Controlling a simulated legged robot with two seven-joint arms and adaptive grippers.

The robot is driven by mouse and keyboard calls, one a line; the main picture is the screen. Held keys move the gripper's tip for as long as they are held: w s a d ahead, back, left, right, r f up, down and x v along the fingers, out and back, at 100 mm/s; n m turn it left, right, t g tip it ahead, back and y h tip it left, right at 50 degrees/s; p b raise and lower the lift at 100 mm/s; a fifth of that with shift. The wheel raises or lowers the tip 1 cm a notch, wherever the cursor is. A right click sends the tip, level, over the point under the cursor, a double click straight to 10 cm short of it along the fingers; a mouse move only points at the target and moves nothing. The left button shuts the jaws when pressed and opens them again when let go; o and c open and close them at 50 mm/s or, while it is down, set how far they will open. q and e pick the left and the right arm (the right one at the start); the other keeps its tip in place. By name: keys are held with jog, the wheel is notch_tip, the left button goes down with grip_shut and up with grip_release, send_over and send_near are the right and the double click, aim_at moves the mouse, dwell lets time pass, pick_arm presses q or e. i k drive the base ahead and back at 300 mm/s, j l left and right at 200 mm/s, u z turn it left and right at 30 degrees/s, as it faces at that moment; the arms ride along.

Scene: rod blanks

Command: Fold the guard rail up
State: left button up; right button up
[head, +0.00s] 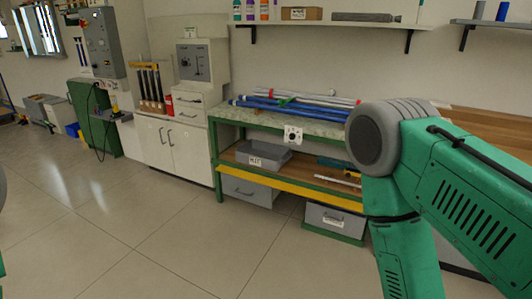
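A yellow rail (290,185) runs lengthwise along the front of the green-framed workbench (217,168), low down at the lower shelf edge. It looks like the guard rail, but I cannot tell for sure. Its right part is hidden behind my green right arm. Blue and silver rods (270,107) lie on the bench top, with a green piece across them. My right arm fills the right side of the head view, and its gripper is out of frame. Only slivers of my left arm show at the left edge; its gripper is not seen either.
Grey bins stand on the bench's lower shelf (262,155) and beneath it (250,191), with another bin at right (333,219). A white cabinet (181,148) stands left of the bench. A wooden counter (490,125) lies at right. The tiled floor in front is clear.

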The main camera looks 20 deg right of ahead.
aim_at(336, 201)
jog(key=z, duration=0.8)
jog(key=i+l, duration=0.1)
jog(key=i, duration=0.95)
jog(key=i+l, duration=0.1)
jog(key=i, duration=0.95)
jog(key=i+l, duration=0.1)
jog(key=i, duration=0.9)
jog(key=j+u, duration=0.05)
jog(key=j, duration=0.05)
